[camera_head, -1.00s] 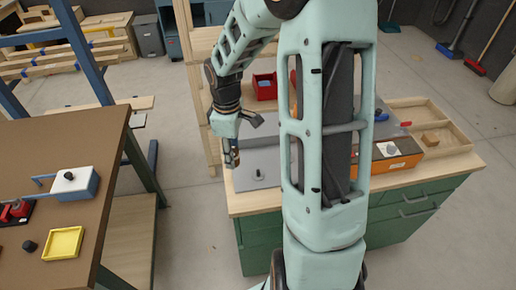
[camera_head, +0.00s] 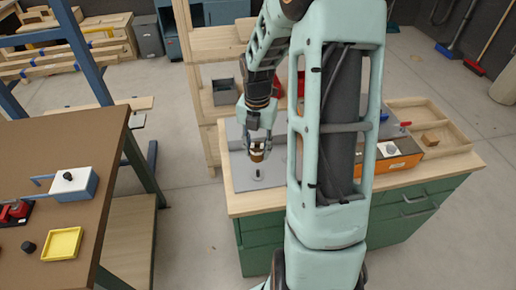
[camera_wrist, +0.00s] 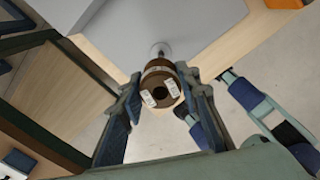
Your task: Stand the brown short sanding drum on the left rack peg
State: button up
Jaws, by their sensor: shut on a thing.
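The brown short sanding drum (camera_head: 257,156) is held between the fingertips of my gripper (camera_head: 257,148), over the grey rack plate (camera_head: 243,181). In the wrist view the drum (camera_wrist: 158,70) shows its open end with a dark hole and pale patches, between the two fingers (camera_wrist: 160,95). A short peg (camera_head: 258,174) on a round foot stands on the plate just below the drum in the head view; a small gap shows between them. In the wrist view the pale round foot (camera_wrist: 160,48) shows just beyond the drum. My arm hides the plate's right part.
A grey bin (camera_head: 225,92) stands behind the plate. An orange box (camera_head: 398,160) and a wooden tray (camera_head: 450,150) are to the right on the bench. A brown table (camera_head: 60,160) with a blue box and yellow tray (camera_head: 62,244) stands at left, across open floor.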

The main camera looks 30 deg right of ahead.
jog(key=shift+d+f+n, duration=0.1)
jog(key=shift+n, duration=0.2)
notch_tip(320, 180, down, 5)
jog(key=b, duration=0.4)
jog(key=shift+b, duration=0.4)
jog(key=shift+f+b, duration=0.6)
jog(key=shift+f, duration=1.35)
dwell(1.4)
jog(key=o, duration=1.2)
jog(key=shift+o, duration=0.8)
jog(key=o, duration=0.4)
jog(key=shift+o, duration=0.2)
